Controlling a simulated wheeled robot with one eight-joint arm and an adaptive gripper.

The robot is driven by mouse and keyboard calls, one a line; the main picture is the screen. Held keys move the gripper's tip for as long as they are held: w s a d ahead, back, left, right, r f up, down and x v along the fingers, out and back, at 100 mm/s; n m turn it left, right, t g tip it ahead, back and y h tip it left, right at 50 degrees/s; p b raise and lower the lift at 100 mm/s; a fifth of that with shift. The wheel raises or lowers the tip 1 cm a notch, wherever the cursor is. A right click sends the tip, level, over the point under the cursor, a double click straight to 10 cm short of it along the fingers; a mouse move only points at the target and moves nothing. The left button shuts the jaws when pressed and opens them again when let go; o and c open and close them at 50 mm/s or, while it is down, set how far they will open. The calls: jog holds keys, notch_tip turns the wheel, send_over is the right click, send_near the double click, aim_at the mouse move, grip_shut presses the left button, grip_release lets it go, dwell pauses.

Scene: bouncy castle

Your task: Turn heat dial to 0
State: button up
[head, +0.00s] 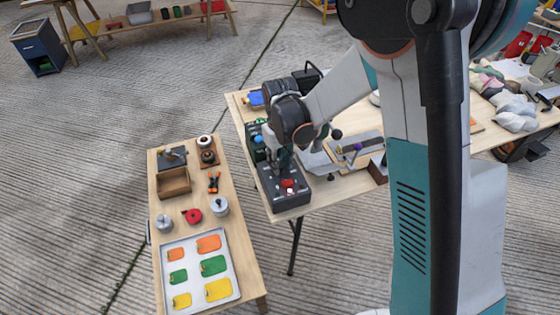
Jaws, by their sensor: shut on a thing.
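A dark control box (292,200) lies along the left edge of the work table, with a small red part (289,184) and light marks on its top. My gripper (276,172) points down onto the top of this box, just behind the red part. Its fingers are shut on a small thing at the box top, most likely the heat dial. The dial itself is hidden by the fingers, so its pointer and its numbers cannot be read. My arm comes in from the upper right.
Grey plates and a device with a purple knob (358,147) lie right of the box. A lower bench at left holds a wooden box (173,183), pots, a red tape reel (192,216) and a tray (233,288) of coloured tags. A gap separates bench and table.

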jog(key=n, duration=0.6)
jog(key=shift+n, duration=0.3)
dwell(0.4)
jog(key=o, duration=1.1)
notch_tip(320, 180, up, 12)
